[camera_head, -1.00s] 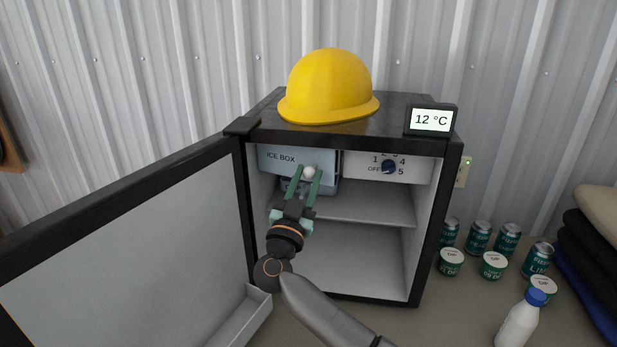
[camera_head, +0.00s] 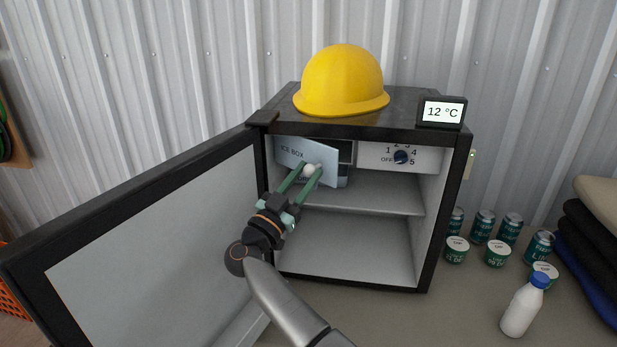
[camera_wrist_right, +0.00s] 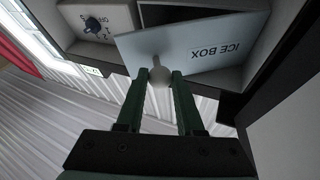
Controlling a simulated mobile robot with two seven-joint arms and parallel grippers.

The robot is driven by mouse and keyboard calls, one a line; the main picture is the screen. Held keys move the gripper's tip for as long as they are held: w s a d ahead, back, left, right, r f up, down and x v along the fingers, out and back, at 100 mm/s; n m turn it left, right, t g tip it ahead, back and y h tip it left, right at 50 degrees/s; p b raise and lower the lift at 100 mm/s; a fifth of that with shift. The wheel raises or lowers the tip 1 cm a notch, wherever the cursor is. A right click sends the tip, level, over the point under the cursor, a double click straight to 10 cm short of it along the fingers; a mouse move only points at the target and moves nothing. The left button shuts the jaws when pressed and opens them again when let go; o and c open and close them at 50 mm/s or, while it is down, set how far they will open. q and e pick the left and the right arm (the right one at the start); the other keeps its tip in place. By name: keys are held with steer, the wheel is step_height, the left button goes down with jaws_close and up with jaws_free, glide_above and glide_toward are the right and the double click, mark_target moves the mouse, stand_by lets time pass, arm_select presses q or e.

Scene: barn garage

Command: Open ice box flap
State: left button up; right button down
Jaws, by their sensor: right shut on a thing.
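The ice box flap (camera_head: 293,151) is a pale blue panel lettered "ICE BOX" at the upper left inside the small fridge. It stands partly open, its right edge swung outward, with a dark gap beside it. It also shows in the wrist view (camera_wrist_right: 190,48). My right gripper (camera_head: 308,171) is shut on the flap's round white knob (camera_wrist_right: 160,75), with a green finger on each side. My left gripper is not in view.
The fridge door (camera_head: 150,230) stands wide open at the left. A control dial (camera_head: 401,157) sits right of the flap. A yellow hard hat (camera_head: 342,82) and temperature display (camera_head: 442,112) are on top. Cans (camera_head: 483,226), tubs and a white bottle (camera_head: 523,308) stand at right.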

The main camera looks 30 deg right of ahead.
steer(key=shift+a+f+m+g+h+b, duration=0.1)
steer(key=shift+a+m+g+h+b, duration=0.25)
steer(key=shift+a+g, duration=0.4)
steer(key=shift+d, duration=0.1)
steer(key=c, duration=0.5)
jaws_free()
steer(key=shift+c, duration=0.2)
steer(key=shift+r, duration=0.2)
